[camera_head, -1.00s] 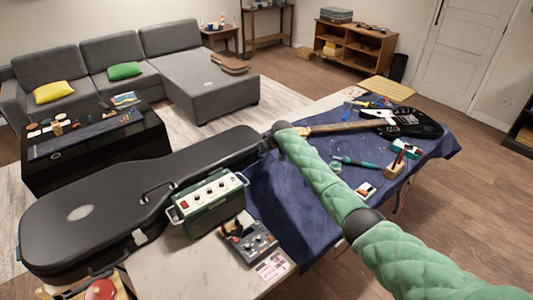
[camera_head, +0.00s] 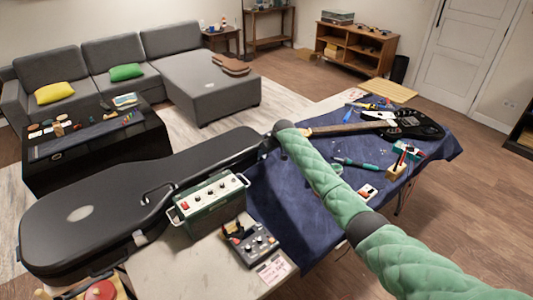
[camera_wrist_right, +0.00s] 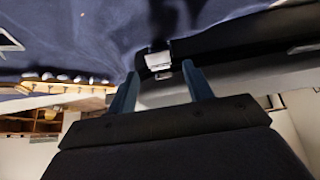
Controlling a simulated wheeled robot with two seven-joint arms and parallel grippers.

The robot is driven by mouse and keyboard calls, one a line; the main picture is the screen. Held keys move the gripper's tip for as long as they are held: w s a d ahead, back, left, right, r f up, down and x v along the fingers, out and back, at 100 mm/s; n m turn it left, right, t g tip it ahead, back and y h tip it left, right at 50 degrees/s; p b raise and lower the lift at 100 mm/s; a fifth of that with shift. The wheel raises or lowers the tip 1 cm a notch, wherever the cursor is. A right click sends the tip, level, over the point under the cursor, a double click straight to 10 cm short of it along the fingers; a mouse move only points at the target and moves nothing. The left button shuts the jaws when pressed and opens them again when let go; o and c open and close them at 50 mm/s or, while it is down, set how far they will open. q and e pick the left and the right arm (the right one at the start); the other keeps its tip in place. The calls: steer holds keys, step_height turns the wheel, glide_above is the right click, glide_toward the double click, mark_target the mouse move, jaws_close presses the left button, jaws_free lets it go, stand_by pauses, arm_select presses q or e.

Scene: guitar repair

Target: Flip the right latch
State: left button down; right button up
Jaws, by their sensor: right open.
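The black guitar case (camera_head: 130,195) lies shut on the table's left side. One silver latch (camera_head: 139,237) shows at its near end. In the right wrist view, another silver latch (camera_wrist_right: 158,61) sits on the dark edge of the case (camera_wrist_right: 235,45). My right gripper (camera_wrist_right: 160,70) is open, with its two blue fingers apart and the latch between and just beyond their tips. I cannot tell whether they touch it. In the head view my right arm reaches to the case's far end and hides this latch. My left gripper is out of view.
A green amplifier (camera_head: 208,205) and a grey pedal box (camera_head: 248,243) stand beside the case. An electric guitar (camera_head: 410,125) and tools lie on the blue cloth (camera_head: 285,205) to the right. A guitar neck (camera_wrist_right: 60,87) also shows in the wrist view.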

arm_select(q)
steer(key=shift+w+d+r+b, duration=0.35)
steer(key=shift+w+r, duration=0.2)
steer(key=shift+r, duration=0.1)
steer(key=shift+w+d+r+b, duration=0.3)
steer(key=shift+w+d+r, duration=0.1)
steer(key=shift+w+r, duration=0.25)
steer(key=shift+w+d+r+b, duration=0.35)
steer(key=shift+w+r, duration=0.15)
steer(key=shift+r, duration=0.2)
arm_select(e)
steer(key=v, duration=0.6)
steer(key=shift+s+r, duration=0.15)
steer(key=shift+r, duration=0.05)
steer(key=shift+d, duration=0.15)
